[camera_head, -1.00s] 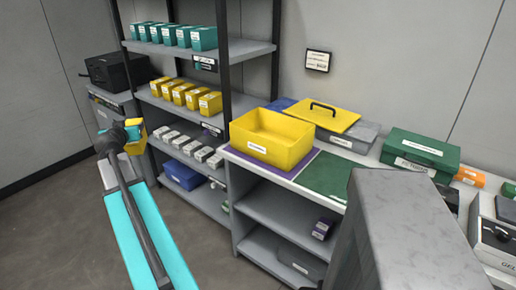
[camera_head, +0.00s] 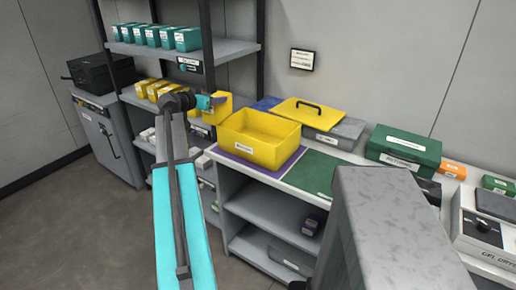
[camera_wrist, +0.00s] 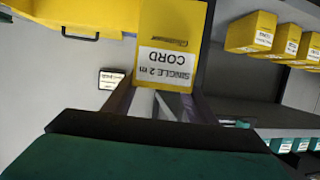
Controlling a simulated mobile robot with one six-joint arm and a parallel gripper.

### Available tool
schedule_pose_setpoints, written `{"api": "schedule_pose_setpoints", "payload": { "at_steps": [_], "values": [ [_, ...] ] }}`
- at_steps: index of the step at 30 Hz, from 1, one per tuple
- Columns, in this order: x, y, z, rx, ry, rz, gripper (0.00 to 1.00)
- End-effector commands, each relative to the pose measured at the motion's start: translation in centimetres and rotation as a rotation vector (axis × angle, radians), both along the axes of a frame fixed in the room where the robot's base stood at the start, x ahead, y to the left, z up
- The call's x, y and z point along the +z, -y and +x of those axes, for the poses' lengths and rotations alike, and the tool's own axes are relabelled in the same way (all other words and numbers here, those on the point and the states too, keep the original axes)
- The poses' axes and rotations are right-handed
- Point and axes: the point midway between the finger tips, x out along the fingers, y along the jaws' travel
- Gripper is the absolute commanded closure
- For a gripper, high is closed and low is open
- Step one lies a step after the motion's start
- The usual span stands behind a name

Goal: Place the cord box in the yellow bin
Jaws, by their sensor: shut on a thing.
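My gripper (camera_head: 214,102) is shut on the yellow cord box (camera_head: 217,112) and holds it in the air, at the left rear of the yellow bin as the head view shows it. In the wrist view the cord box (camera_wrist: 172,22) sits between the two fingers, its "SINGLE 2 m CORD" label upside down. The yellow bin (camera_head: 252,151) stands open at the left end of the bench, on a purple mat. I see no contents in the visible part of it. The box appears above the rim level and outside the bin.
A yellow lid with a black handle (camera_head: 303,112) lies behind the bin. A shelf rack on the left carries more yellow boxes (camera_head: 150,88) and teal boxes (camera_head: 187,39). A green mat (camera_head: 305,172) lies right of the bin. A grey block (camera_head: 385,225) fills the right foreground.

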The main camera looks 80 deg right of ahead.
Motion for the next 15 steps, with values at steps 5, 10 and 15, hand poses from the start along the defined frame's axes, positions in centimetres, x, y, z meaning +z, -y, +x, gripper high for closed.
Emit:
{"api": "schedule_pose_setpoints", "payload": {
  "at_steps": [5, 10, 15],
  "values": [
    [0.4, 1.0, -5.7, -0.067, -0.001, 0.000, 0.74],
    [0.6, 1.4, -9.4, -0.111, -0.001, 0.000, 0.74],
    [0.7, 1.5, -10.9, -0.127, 0.000, 0.000, 0.74]
  ]
}}
